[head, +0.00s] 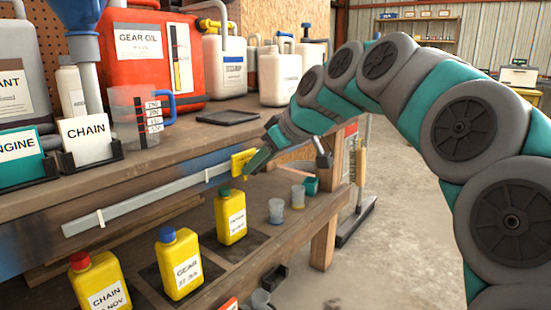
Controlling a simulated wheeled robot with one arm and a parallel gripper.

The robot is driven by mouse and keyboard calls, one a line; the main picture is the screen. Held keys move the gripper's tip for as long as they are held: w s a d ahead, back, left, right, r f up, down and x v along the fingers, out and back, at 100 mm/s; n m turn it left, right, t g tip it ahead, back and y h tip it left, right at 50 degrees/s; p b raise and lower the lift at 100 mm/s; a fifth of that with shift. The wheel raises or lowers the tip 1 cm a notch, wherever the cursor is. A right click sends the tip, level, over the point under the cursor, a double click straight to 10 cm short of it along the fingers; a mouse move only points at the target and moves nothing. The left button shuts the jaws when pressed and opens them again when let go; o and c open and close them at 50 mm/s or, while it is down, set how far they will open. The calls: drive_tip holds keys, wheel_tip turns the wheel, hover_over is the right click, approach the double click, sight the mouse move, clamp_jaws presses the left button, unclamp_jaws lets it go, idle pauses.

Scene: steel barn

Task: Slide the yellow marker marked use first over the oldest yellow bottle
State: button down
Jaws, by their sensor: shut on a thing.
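My gripper (252,163) is shut on the yellow marker (240,161) at the right end of the grey rail (150,202). The marker's writing is too small to read. Three yellow bottles stand in a row on the lower shelf below the rail. The red-capped bottle (96,282) at the left has a label reading CHAIN and NOV. The blue-capped bottle (180,265) in the middle has a label reading GEAR, its date unclear. The green-capped bottle (231,217) at the right is nearest below the marker; its label is unreadable.
The upper bench holds a red gear oil can (150,60), a measuring jug (138,115), a CHAIN card (87,138) and a black tray (227,117). Small cups (276,211) stand right of the bottles. Two pale clips show on the rail. Open floor lies at right.

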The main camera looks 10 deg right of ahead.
drive_tip(key=s+a, duration=0.6)
drive_tip(key=a, duration=0.1)
drive_tip(key=shift+s+a, duration=0.2)
drive_tip(key=shift+a, duration=0.1)
drive_tip(key=c, duration=0.6)
unclamp_jaws()
drive_tip(key=shift+o, duration=0.2)
drive_tip(key=v, duration=0.8)
drive_tip(key=shift+p, duration=0.3)
drive_tip(key=shift+a, duration=0.1)
